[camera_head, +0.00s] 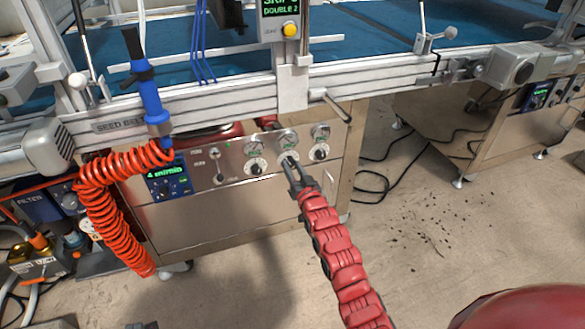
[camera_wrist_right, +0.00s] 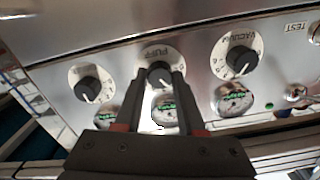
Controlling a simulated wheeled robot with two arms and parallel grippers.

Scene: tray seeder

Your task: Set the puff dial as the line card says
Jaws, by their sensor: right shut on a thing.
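The puff dial (camera_wrist_right: 163,52) is a round white plate marked PUFF with a dark knob in its middle. My right gripper (camera_wrist_right: 161,75) is shut on this knob, one dark finger on each side, as the right wrist view shows. The fingers hide part of the scale, and I cannot read the setting. In the head view my right gripper (camera_head: 290,165) reaches the middle dial on the steel front panel (camera_head: 225,200) and covers most of it. No line card is legible in these views. My left gripper is not in view.
The vacuum dial (camera_wrist_right: 239,60) and another dial (camera_wrist_right: 90,84) flank the puff dial closely. Pressure gauges (camera_head: 287,138) sit above the dials. A green display (camera_head: 165,174) is farther left. A coiled orange hose (camera_head: 125,165) hangs left of the panel.

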